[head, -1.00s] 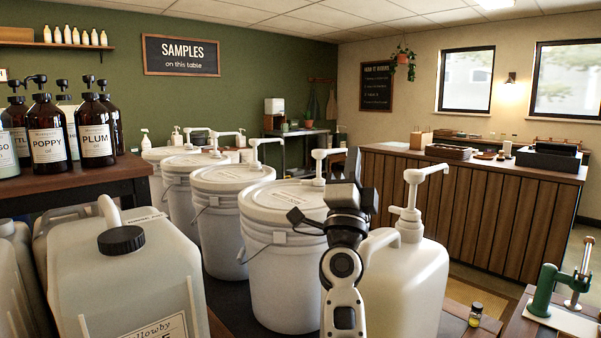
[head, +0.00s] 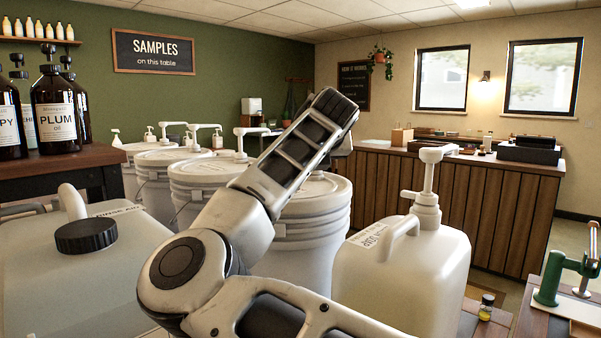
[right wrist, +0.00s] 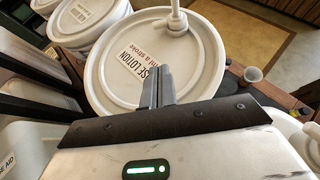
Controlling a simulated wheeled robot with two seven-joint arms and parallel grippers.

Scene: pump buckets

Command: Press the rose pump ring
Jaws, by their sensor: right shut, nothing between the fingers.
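In the right wrist view a white bucket lid (right wrist: 128,68) bears a label (right wrist: 140,62) reading "…SE LOTION", its first letters out of sight behind the fingers or unclear. A white pump (right wrist: 176,18) with a round collar stands at the lid's far edge; its top is cut off. My right gripper (right wrist: 156,72) is shut and empty over the near part of the lid, short of the pump. In the head view my arm crosses in front of the nearest bucket (head: 315,225) and hides its pump; the gripper cannot be made out there. My left gripper is not in view.
More white pump buckets (head: 200,180) stand in a row behind. A pale jug with a pump (head: 405,270) is at right, and a jug with a black cap (head: 100,270) at left. Dark bottles (head: 55,110) stand on a shelf. A green press (head: 560,275) is far right.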

